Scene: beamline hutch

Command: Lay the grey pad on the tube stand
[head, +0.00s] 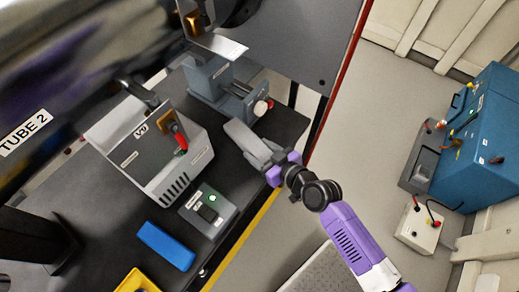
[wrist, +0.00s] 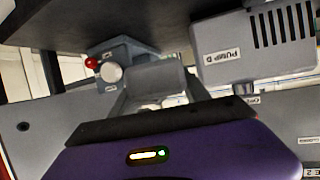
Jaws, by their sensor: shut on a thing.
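The grey pad (head: 243,136) is a light grey flat piece held out from my gripper (head: 275,160), whose jaws are shut on its near end. It hangs over the right edge of the dark bench, and I cannot tell its height above it. In the wrist view the pad (wrist: 158,78) extends ahead of the purple gripper body. A blue-grey stand (head: 212,82) with a pale knob, which looks like the tube stand, is on the bench up and left of the pad, apart from it. Its knob end (wrist: 124,60) also shows in the wrist view.
A switch box (head: 208,210), blue block (head: 165,246) and yellow tray (head: 137,282) lie nearer.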

